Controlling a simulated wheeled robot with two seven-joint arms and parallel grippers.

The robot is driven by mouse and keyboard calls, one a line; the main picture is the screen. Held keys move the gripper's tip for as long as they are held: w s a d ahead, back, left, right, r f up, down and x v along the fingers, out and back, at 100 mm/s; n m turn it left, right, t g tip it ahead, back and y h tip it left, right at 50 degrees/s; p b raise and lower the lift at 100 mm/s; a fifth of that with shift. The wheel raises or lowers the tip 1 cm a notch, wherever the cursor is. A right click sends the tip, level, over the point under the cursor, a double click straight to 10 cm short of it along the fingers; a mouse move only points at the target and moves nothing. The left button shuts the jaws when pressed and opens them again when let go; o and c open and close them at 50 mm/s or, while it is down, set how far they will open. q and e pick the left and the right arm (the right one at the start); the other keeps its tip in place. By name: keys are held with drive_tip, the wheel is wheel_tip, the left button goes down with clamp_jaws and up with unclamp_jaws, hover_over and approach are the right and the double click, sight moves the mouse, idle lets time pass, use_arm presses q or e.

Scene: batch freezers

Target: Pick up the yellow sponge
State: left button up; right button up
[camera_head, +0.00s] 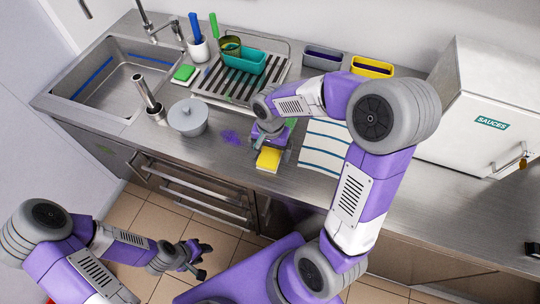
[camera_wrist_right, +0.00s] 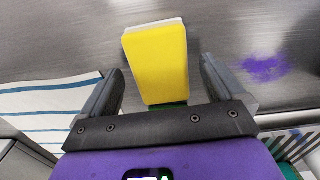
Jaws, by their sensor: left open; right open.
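The yellow sponge (camera_head: 268,160) lies on the steel counter near its front edge. In the right wrist view the sponge (camera_wrist_right: 156,60) is a yellow block with a pale far edge, and a bit of green shows at its near end. My right gripper (camera_head: 270,138) is above the counter at the sponge's back side. Its two fingers (camera_wrist_right: 160,88) are open, one on each side of the sponge's near end, with gaps visible. Whether they are down at its height I cannot tell. My left gripper (camera_head: 193,258) is open and empty, low in front of the cabinets.
A striped cloth (camera_head: 325,150) lies right of the sponge and a purple stain (camera_head: 231,137) left of it. A white SAUCES box (camera_head: 475,110) stands right.

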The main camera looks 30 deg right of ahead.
sight(270, 153)
drive_tip(key=shift+f, duration=0.85)
drive_tip(key=c, duration=1)
wheel_tip(270, 153, up, 10)
drive_tip(key=shift+r+p, duration=0.1)
drive_tip(key=shift+p, duration=1.1)
